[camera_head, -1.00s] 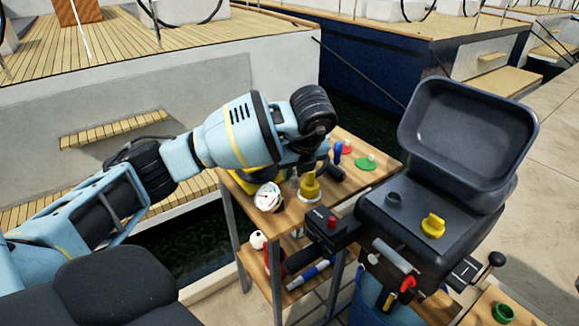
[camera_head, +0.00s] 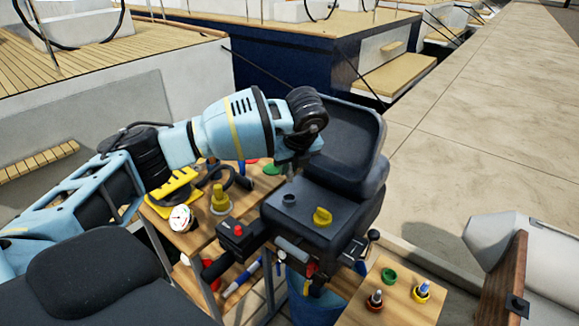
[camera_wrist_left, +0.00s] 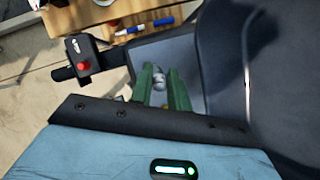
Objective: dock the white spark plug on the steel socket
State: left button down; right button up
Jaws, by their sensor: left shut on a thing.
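My left gripper (camera_head: 289,172) is above the top of the dark outboard motor (camera_head: 300,215). In the left wrist view its two green fingers (camera_wrist_left: 160,88) are shut on a small pale grey-white piece (camera_wrist_left: 158,78), which looks like the white spark plug. Most of the plug is hidden by the fingers. A short round grey fitting (camera_head: 289,199) stands on the motor top just below the gripper, with a small gap between them. It seems to be the steel socket. My right gripper is not in view.
A yellow knob (camera_head: 322,216) stands on the motor top right of the fitting. The motor's dark open cover (camera_head: 350,142) rises close behind my gripper. A tiller handle with a red button (camera_head: 237,230) is at left. A wooden table (camera_head: 165,212) holds a gauge (camera_head: 181,218).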

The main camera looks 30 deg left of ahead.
aim_at(291, 178)
pick_arm(q)
jog(key=shift+s+a+f, duration=0.1)
jog(key=shift+f, duration=0.05)
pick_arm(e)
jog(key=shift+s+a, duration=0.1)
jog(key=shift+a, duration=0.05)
